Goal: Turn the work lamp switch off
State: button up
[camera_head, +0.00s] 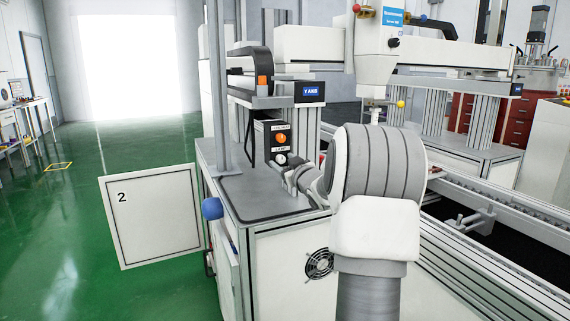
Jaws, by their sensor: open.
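A dark switch box (262,146) stands on the grey top of the cabinet (245,197). Its front carries an orange rotary knob (281,139) with small lettering above and below, too small to read surely. Below it is a round white part with a dark centre (281,159). I cannot tell which control is the work lamp switch or how it is set. My gripper (287,166) is open, close to the lower front of the box. My arm partly hides it, and I cannot tell if it touches the box.
A grey post (219,90) rises left of the box. The conveyor (500,210) runs along the right.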

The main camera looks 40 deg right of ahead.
jog(key=shift+s, duration=0.1)
jog(key=p+v, duration=0.3)
jog(key=v, duration=1.4)
jog(key=shift+s, duration=0.15)
